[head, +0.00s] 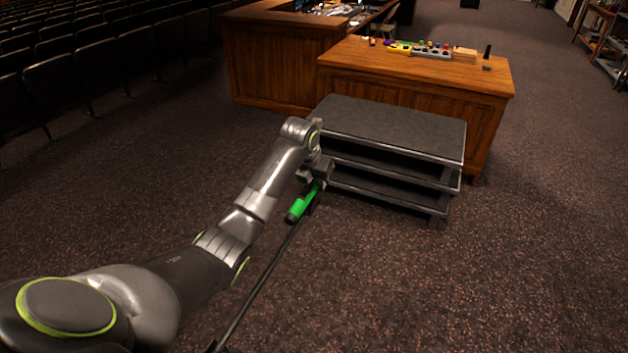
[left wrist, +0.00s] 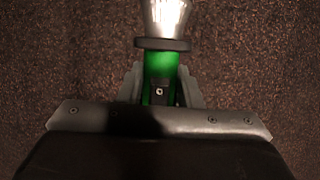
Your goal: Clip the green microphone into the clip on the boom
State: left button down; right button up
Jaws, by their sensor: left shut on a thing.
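The green microphone (head: 299,208) is held by my left gripper (head: 316,176) in the head view, tilted with one end down to the left. In the left wrist view the green body (left wrist: 160,72) sits between the fingers of my left gripper (left wrist: 160,88), below a dark collar and a bright silver head. A small dark piece with a screw shows on or in front of the body; I cannot tell what it belongs to. The thin dark boom (head: 262,283) rises from the bottom toward the microphone. The clip is not clear, and I cannot tell whether the microphone touches it. My right gripper is not in view.
A black shelved cart (head: 392,127) stands just beyond and right of my left gripper. Behind it is a wooden desk (head: 425,68) with small coloured items. Rows of dark seats (head: 75,75) stand at the left. The carpet at the right is clear.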

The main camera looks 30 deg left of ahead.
pick_arm(q)
jog(key=shift+r, duration=0.1)
dwell(0.6)
jog(key=shift+s+p, duration=0.15)
jog(key=shift+p, duration=0.15)
dwell(1.0)
jog(key=shift+f+b, duration=0.9)
dwell(0.4)
jog(key=c, duration=0.6)
grip_release()
jog(key=shift+o, duration=0.2)
